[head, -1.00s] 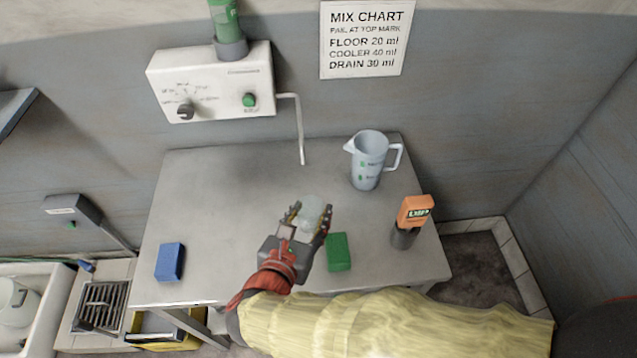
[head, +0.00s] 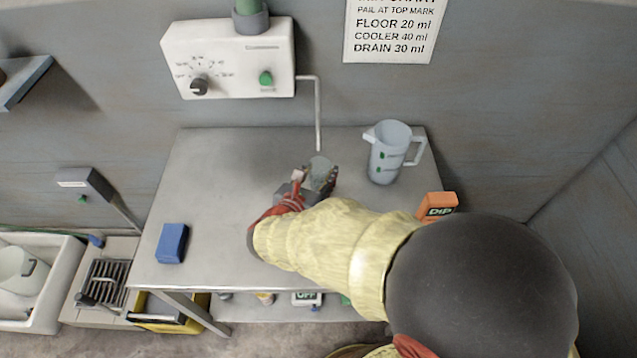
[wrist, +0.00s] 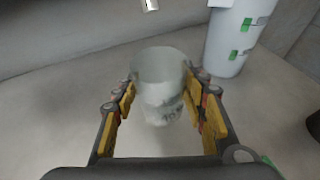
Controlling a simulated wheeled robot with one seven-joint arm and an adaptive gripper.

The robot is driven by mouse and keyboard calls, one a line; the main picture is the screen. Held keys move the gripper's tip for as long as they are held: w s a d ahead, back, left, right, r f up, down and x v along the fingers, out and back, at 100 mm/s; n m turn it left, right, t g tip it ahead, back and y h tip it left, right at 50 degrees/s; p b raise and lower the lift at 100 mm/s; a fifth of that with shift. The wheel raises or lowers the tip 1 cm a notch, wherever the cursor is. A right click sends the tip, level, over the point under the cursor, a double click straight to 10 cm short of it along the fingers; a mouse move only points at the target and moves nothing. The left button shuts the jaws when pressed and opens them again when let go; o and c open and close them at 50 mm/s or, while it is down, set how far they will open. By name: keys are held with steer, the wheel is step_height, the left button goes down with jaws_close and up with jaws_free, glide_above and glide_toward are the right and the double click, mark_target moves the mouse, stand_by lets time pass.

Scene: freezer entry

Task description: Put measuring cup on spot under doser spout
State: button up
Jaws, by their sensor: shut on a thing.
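The measuring cup (head: 319,168) is small, clear and pale. My gripper (head: 310,180) is shut on it, near the back middle of the steel table. In the wrist view the cup (wrist: 160,85) stands upright between my two yellow-padded fingers (wrist: 162,110). The doser (head: 228,62) is a white wall box with a dial and a green button. Its thin spout pipe (head: 318,115) bends down and ends just behind and above the cup. The spout tip (wrist: 150,5) shows at the top of the wrist view. I cannot make out the spot under the spout.
A jug (head: 388,152) with green marks stands close to the right of the cup. An orange device (head: 437,206) is at the table's right, partly behind my arm. A blue sponge (head: 172,243) lies at the front left.

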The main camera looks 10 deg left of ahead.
mark_target(318, 180)
steer(key=shift+w+a+f, duration=0.1)
steer(key=shift+w+f, duration=0.2)
steer(key=shift+f, duration=0.2)
steer(key=shift+w+f+b, duration=0.1)
steer(key=shift+f+b, duration=0.85)
steer(key=shift+f, duration=0.6)
steer(key=shift+f, duration=0.1)
steer(key=o, duration=1.1)
steer(key=shift+c, duration=0.2)
steer(key=shift+r, duration=0.2)
steer(key=p+v, duration=0.3)
steer(key=v, duration=0.9)
steer(key=shift+f+p, duration=0.15)
steer(key=shift+p, duration=0.25)
